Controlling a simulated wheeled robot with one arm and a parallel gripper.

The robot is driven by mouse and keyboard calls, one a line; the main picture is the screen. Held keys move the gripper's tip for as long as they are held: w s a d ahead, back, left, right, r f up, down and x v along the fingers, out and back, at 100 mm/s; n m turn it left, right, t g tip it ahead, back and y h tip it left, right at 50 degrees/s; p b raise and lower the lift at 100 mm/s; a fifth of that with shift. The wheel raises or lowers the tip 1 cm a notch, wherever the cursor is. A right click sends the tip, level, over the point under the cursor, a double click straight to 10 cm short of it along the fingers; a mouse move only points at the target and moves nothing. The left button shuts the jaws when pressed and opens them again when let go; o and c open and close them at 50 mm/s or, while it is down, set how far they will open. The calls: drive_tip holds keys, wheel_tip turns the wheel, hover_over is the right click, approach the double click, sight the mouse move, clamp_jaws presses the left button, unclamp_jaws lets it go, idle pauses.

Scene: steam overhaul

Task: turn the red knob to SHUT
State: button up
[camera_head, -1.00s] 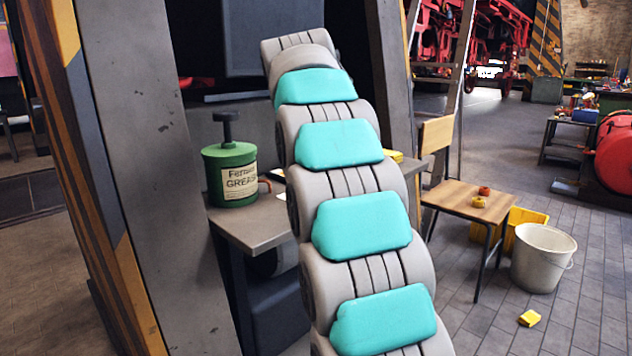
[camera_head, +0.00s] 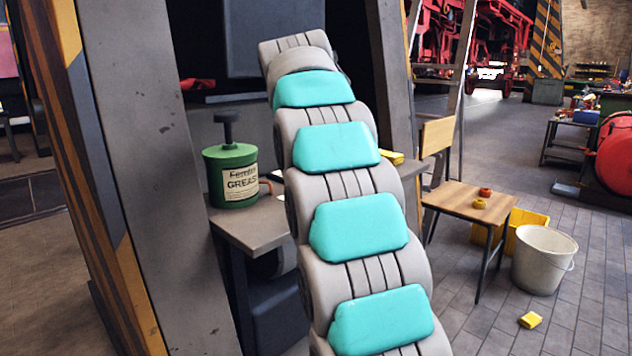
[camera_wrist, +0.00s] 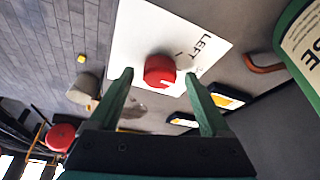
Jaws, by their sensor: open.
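The red knob (camera_wrist: 160,70) sits on a white plate (camera_wrist: 130,35) in the wrist view, with the word LEFT printed beside it. A white mark shows on the knob's lower side. No SHUT label is legible. My gripper (camera_wrist: 159,76) is open, with one green finger on each side of the knob in the picture. I cannot tell whether the fingers touch it or how far off it is. In the head view my own arm hides the knob and gripper.
A green grease can (camera_head: 231,175) stands on a grey bench (camera_head: 255,230), left of my arm; its edge also shows in the wrist view (camera_wrist: 302,45). A wooden chair (camera_head: 465,200), a white bucket (camera_head: 541,265) and a yellow block (camera_head: 530,320) are to the right.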

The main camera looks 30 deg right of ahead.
drive_tip(key=shift+r, duration=0.1)
drive_tip(key=p+v, duration=0.3)
drive_tip(key=v, duration=0.4)
drive_tip(key=shift+r, duration=0.25)
drive_tip(key=shift+s+a, duration=0.1)
drive_tip(key=shift+a, duration=0.05)
